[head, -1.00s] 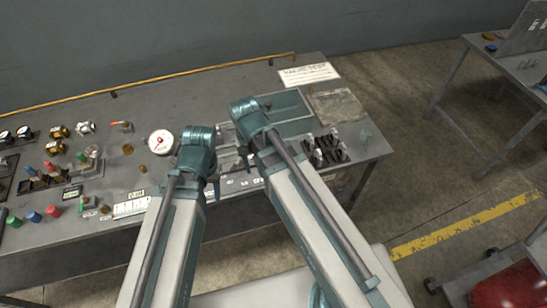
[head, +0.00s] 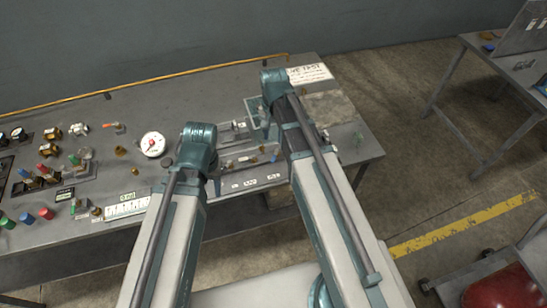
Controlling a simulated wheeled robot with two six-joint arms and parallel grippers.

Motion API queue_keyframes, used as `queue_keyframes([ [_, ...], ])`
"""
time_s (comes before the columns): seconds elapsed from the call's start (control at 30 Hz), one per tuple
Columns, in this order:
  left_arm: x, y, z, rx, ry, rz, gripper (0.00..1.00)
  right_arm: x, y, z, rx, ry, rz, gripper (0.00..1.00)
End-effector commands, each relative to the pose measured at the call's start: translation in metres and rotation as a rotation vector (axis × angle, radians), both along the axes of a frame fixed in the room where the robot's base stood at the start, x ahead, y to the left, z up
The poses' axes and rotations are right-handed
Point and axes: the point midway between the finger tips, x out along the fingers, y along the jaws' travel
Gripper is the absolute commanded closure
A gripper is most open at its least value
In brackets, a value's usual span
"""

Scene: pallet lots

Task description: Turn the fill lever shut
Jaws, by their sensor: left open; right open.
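A small valve with an orange-red lever handle (head: 113,126) lies toward the back left of the grey bench; I cannot tell for certain that it is the fill lever.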

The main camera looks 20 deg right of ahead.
Motion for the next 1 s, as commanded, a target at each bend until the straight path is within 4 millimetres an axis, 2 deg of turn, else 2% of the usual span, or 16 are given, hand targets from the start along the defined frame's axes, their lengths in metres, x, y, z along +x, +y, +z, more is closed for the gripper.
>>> queue_keyframes([
  [0.03,0.0,0.0,-0.014,0.0,0.0,0.0,0.53,0.0,0.0,-0.014,0.0,0.0,0.0,0.53],
  [0.6,0.0,0.0,-0.095,0.0,0.0,0.003,0.53,0.0,0.0,-0.095,0.0,0.0,0.001,0.53],
  [0.8,0.0,0.0,-0.109,0.0,0.0,0.002,0.53,0.0,0.0,-0.109,0.0,0.0,0.001,0.53],
  [1.0,0.0,0.0,-0.109,0.0,0.0,0.002,0.53,0.0,0.0,-0.109,0.0,0.0,0.001,0.53],
])
